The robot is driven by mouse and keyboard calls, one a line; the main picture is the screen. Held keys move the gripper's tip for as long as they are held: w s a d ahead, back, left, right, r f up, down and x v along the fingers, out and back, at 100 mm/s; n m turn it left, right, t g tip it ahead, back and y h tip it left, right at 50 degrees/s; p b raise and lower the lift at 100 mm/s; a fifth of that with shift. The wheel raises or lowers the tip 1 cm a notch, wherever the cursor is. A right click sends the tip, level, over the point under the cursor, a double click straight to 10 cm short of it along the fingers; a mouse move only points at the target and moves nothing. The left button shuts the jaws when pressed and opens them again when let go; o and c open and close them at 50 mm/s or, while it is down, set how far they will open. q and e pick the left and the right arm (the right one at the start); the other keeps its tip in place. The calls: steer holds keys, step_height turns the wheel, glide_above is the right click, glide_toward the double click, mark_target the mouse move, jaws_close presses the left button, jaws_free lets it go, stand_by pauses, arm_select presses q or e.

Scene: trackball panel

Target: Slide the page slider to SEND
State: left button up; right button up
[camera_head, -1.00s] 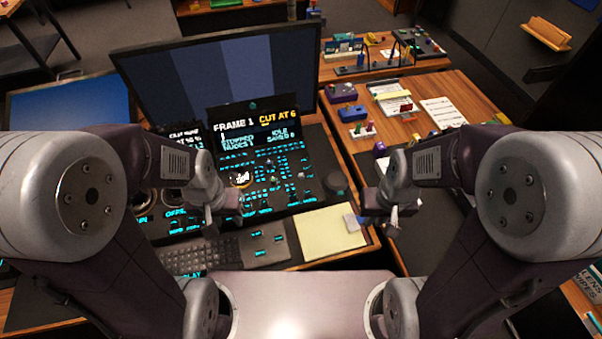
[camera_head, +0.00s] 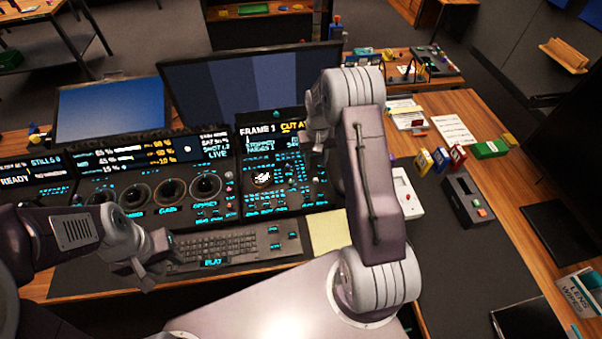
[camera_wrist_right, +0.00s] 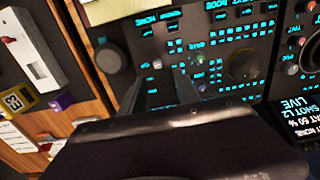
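No SEND lettering is readable, and I cannot tell for sure which part is the page slider. A white box with a dark slot and a small red knob (camera_head: 405,194) lies right of my right arm. It also shows at the upper left of the right wrist view (camera_wrist_right: 32,48). The black trackball panel with blue-lit keys (camera_head: 268,172) stands in the middle. My right gripper (camera_head: 318,143) is over this panel's right part; in the right wrist view its dark fingers (camera_wrist_right: 158,88) are apart with nothing between them. My left gripper (camera_head: 158,268) is near the keyboard's left end; its fingers are unclear.
A keyboard (camera_head: 225,247) and a yellow pad (camera_head: 328,231) lie in front of the panels. A panel with several round dials (camera_head: 170,192) is to the left. Monitors stand behind.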

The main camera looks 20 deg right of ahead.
mark_target(316, 178)
steer(key=shift+d+f, duration=0.25)
steer(key=shift+d, duration=0.2)
step_height(316, 178, down, 8)
steer(key=shift+a+f+p, duration=0.1)
steer(key=shift+f+p, duration=0.15)
steer(key=shift+p, duration=0.2)
jaws_close()
stand_by(0.9)
